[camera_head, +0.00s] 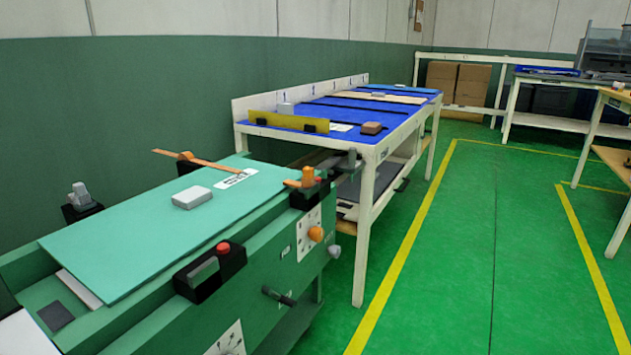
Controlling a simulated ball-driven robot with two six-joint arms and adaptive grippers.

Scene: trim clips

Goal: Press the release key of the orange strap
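The orange strap (213,165) shows as a thin strip. An orange clip part (306,177) stands on a dark block at the panel's near right corner, apart from the visible strip. A small red spot shows beside it; I cannot tell if this is the release key. A black box with a red button (223,247) sits at the panel's near edge. Neither gripper is in view.
The panel lies on a green bench (265,265) with an orange knob (315,234) and a dark lever on its front. A grey block (192,198) rests on the panel. A white-framed table with a blue top (350,113) stands behind. Green floor (480,230) at right is clear.

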